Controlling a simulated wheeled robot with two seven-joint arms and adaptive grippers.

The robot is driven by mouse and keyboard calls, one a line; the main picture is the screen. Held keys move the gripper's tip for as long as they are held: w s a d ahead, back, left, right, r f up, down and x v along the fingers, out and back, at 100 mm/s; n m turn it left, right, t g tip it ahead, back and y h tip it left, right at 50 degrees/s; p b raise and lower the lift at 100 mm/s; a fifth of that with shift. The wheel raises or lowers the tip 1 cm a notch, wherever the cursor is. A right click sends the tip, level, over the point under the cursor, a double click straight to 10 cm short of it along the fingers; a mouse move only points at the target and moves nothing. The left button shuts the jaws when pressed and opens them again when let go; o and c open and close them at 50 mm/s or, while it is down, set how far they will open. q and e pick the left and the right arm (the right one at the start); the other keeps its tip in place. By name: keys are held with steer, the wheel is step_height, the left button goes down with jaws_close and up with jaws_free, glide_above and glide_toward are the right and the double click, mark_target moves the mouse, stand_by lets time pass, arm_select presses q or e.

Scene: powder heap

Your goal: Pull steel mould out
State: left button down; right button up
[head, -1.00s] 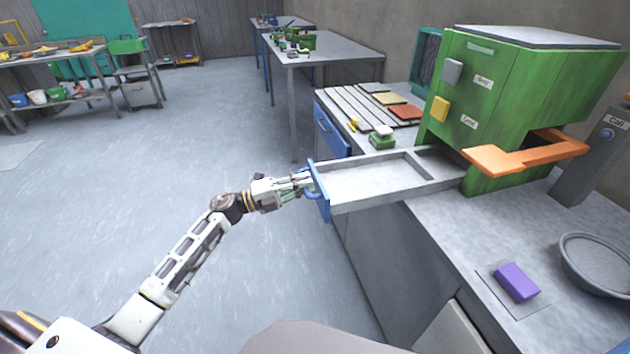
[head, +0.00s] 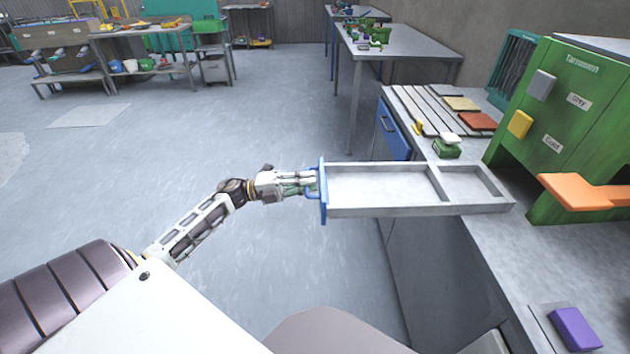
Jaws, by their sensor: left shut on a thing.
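The steel mould (head: 385,184) is a long grey tray with a blue front plate and handle at its left end. A crosswall splits it into a long and a short compartment, and both look empty. Its right end lies over the bench just left of the green machine (head: 565,110), apart from the machine's opening. Its left part juts past the bench edge over the floor. My left gripper (head: 308,184) is shut on the blue handle at the mould's front. My right gripper is not in view.
An orange lever (head: 585,192) sticks out of the machine. A green-and-white block (head: 447,146) stands just behind the mould. A purple block (head: 574,328) lies on the bench at the front right. Open floor lies to the left.

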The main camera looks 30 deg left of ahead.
arm_select(q)
steer(key=shift+f, duration=0.1)
steer(key=c, duration=1.5)
jaws_free()
steer(key=v, duration=1.2)
steer(key=shift+s+a, duration=0.1)
steer(key=shift+s, duration=0.05)
